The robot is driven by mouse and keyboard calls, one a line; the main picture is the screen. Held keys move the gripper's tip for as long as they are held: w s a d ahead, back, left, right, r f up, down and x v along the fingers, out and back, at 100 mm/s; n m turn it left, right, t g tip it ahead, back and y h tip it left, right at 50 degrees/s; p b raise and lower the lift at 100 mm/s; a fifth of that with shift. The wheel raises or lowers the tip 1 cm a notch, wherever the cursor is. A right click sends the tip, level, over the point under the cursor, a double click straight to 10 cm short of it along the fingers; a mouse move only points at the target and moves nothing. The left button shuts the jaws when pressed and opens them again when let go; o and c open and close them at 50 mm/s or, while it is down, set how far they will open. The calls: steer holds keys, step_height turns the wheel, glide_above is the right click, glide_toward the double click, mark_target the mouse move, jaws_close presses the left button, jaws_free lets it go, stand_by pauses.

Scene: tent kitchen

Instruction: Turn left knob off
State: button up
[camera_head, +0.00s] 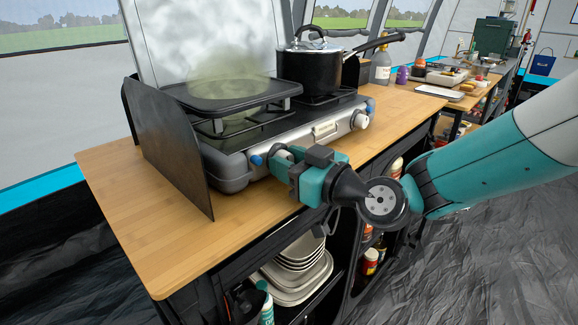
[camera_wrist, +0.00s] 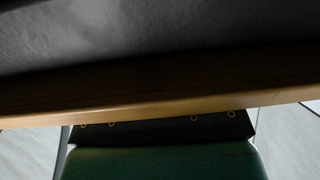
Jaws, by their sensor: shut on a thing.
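A grey camping stove (camera_head: 232,166) stands on the wooden counter, with its controls on the front face. My gripper (camera_head: 272,157) is at the front left of the stove, shut on the left knob (camera_head: 284,153). The knob is mostly hidden by my fingers, so its turn angle cannot be told. The right knob (camera_head: 361,120) is free, near the stove's right end. The wrist view is dark and shows neither knob clearly.
A dark griddle pan (camera_head: 225,95) on the left burner has greenish smoke above it. A black lidded pot (camera_head: 310,70) stands on the right burner, its handle to the right. Dark windscreen panel (camera_head: 165,140) at the stove's left. Shelves with plates (camera_head: 297,270) lie below the counter.

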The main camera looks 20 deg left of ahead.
steer(key=m+b, duration=0.1)
steer(key=m, duration=0.2)
steer(key=o, duration=0.6)
steer(key=shift+o, duration=0.2)
steer(key=b+v, duration=0.5)
steer(key=v, duration=1.2)
steer(key=shift+d, duration=0.2)
steer(key=shift+s+f, duration=0.1)
steer(key=shift+f, duration=0.05)
